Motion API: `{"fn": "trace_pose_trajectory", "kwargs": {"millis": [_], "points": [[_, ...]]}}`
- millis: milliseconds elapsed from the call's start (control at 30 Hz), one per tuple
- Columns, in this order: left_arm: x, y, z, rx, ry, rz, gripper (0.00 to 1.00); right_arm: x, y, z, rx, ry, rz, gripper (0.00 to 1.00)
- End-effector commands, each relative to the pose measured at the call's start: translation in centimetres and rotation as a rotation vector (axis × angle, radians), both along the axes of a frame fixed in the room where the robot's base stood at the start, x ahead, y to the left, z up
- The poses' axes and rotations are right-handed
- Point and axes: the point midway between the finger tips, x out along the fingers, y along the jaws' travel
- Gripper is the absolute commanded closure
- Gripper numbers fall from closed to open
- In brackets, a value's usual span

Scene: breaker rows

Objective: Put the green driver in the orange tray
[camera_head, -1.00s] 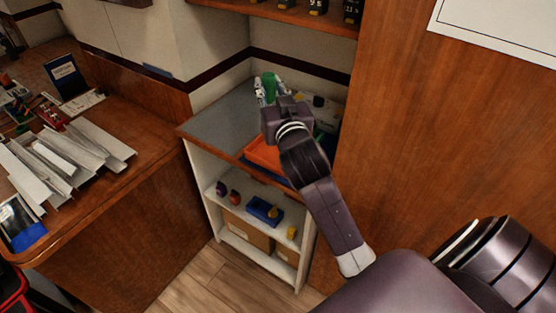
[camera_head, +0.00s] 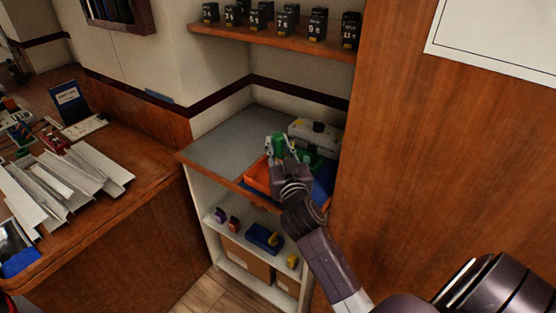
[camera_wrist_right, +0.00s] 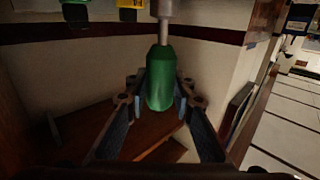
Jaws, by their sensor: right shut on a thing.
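The green driver (camera_head: 279,144) is held in my right gripper (camera_head: 287,152), which is shut on its green handle. In the right wrist view the green driver (camera_wrist_right: 160,80) stands upright between the fingers (camera_wrist_right: 160,92), its grey shaft pointing up out of the frame. The orange tray (camera_head: 256,179) sits on the grey shelf top, just below and left of my right gripper in the head view. My gripper and wrist hide part of the tray. My left gripper is in no view.
A blue tray (camera_head: 321,190) and a green container (camera_head: 322,165) adjoin the orange tray at the right. A pale box-shaped device (camera_head: 316,133) stands behind. The shelf top (camera_head: 225,145) is bare at left. A wall shelf (camera_head: 270,41) above holds several black breakers.

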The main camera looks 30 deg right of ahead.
Motion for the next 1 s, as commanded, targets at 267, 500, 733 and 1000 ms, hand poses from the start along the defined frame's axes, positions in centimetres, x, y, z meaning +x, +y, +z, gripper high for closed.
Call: {"fn": "trace_pose_trajectory", "kwargs": {"millis": [267,500,733,1000], "points": [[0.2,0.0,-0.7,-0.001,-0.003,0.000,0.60,0.0,0.0,-3.6,0.002,0.002,-0.001,1.00],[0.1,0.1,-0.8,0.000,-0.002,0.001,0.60,0.0,0.0,-4.8,0.000,-0.001,0.001,1.00],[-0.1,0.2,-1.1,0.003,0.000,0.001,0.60,0.0,0.0,-5.0,0.000,-0.001,0.001,1.00],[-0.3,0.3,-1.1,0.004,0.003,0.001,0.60,0.0,0.0,-5.0,0.000,0.000,0.001,0.60]]}}
